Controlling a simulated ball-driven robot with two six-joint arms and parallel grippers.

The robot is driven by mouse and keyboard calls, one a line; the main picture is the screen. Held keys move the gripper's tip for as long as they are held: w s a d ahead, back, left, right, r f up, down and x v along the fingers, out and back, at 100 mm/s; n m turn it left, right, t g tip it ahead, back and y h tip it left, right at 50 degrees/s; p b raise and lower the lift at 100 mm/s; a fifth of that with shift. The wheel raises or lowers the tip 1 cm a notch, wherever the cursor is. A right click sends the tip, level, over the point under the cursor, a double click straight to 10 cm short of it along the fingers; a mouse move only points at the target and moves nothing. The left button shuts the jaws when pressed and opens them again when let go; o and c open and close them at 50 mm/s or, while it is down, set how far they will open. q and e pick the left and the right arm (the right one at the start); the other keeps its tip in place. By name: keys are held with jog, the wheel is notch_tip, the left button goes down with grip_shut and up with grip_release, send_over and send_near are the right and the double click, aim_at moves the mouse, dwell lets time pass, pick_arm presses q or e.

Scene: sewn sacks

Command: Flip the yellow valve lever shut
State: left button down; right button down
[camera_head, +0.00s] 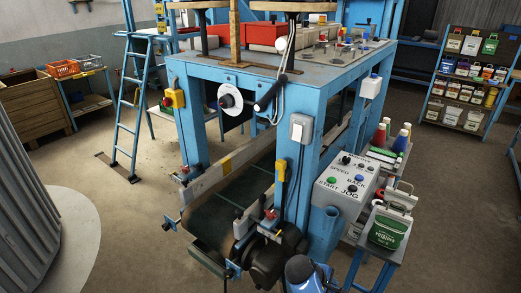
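A yellow lever-like piece (282,171) stands roughly upright on the near blue leg of the machine, below a grey switch box. It looks like the valve lever, but its fitting is too small to make out clearly.
The blue machine frame (322,130) has a low conveyor (225,215) beneath it. A grey control box (346,186) and a side shelf with a green-labelled sack (387,231) stand at its right. A blue ladder (123,95) is at left. Open floor lies left and right.

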jog(key=shift+d, duration=0.3)
jog(key=m+g, duration=0.2)
jog(key=m, duration=0.2)
jog(key=shift+f+m+g, duration=0.1)
jog(key=shift+m+g, duration=0.3)
jog(key=shift+m, duration=0.3)
